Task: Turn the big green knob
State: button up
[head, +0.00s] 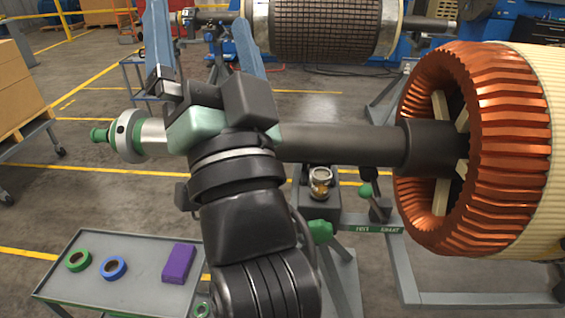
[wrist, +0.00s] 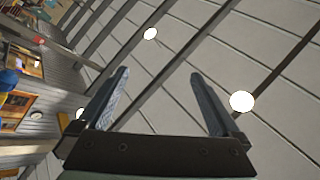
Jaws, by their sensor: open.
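A big green knob (head: 320,231) sits on the side of the grey stand under the shaft, just right of my arm. A smaller green knob (head: 366,190) sits on the same stand, further right. My gripper (head: 193,16) is raised in front of the shaft, its two blue-grey fingers pointing up, apart and empty. It is well above and left of the big green knob. In the wrist view my gripper (wrist: 159,75) is open against the ceiling, and no knob shows there. My arm hides part of the stand.
The rotor shaft (head: 335,145) runs behind my gripper to the copper-wound rotor (head: 500,140) at right. A grey cart (head: 135,285) at lower left carries green and blue rings (head: 113,268) and a purple box (head: 178,263). Boxes stand at far left. Floor between is clear.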

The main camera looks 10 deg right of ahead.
jog(key=w+d+f+m+g+h+b, duration=0.1)
jog(key=w+d+f+m, duration=0.1)
jog(key=f+m, duration=0.5)
jog(key=w+d+f+m+g+b, duration=0.1)
jog(key=w+d+f+m, duration=0.15)
jog(key=f, duration=0.75)
jog(key=m+g+h+b, duration=0.45)
jog(key=m+h, duration=0.25)
jog(key=m, duration=1.4)
send_near(318, 235)
jog(key=shift+g, duration=0.45)
jog(key=x, duration=0.6)
jog(key=b+x, duration=0.1)
jog(key=x, duration=0.3)
jog(key=shift+r, duration=0.35)
jog(key=c, duration=1.1)
jog(key=shift+a+n, duration=0.1)
jog(key=shift+n, duration=0.15)
